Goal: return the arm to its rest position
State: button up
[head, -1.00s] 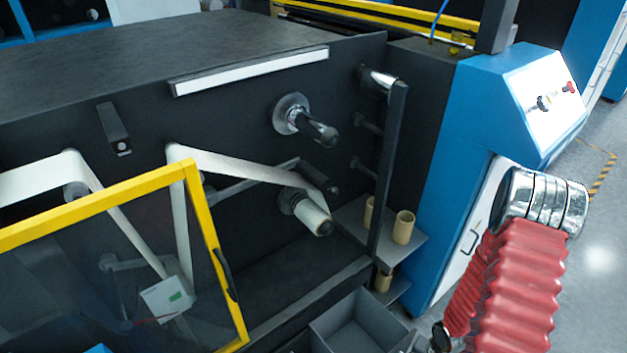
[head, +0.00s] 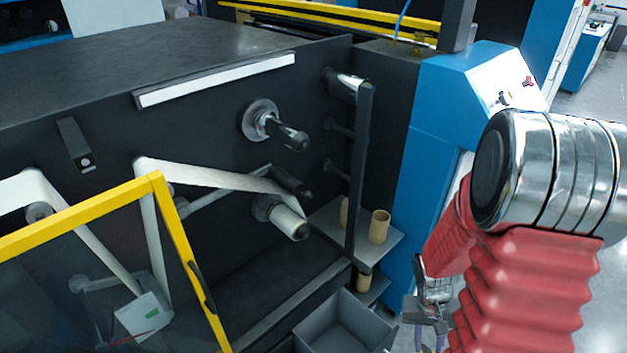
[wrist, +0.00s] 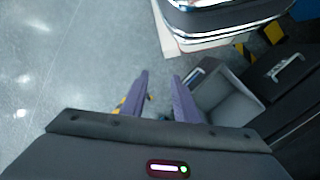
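My arm (head: 545,250), with red ribbed sleeves and a shiny metal joint, is folded at the right of the head view. My gripper (head: 428,338) hangs below it, pointing down, with its fingertips near or past the bottom edge. In the wrist view, the two purple fingers of my gripper (wrist: 160,78) stand apart with nothing held between them. Grey floor shows behind them.
The dark machine has an upper spindle (head: 285,133), a lower roll (head: 287,222) and a yellow-framed guard (head: 165,215). A grey bin (head: 345,325) is left of my gripper. Cardboard cores (head: 379,227) stand on a shelf. Open floor (wrist: 60,60) lies left in the wrist view.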

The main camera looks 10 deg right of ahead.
jog(key=a+r+n+t, duration=0.1)
jog(key=a+r, duration=0.4)
jog(key=r, duration=0.5)
jog(key=s+a+r+n+t+y, duration=0.1)
jog(key=a+r+t, duration=0.3)
jog(key=r, duration=0.7)
jog(key=a+r+n+t, duration=0.2)
jog(key=a+r, duration=0.6)
jog(key=r, duration=0.2)
jog(key=shift+s+a+r+t, duration=0.2)
jog(key=shift+s+r+t, duration=0.1)
jog(key=shift+r+t, duration=0.1)
jog(key=shift+f, duration=0.1)
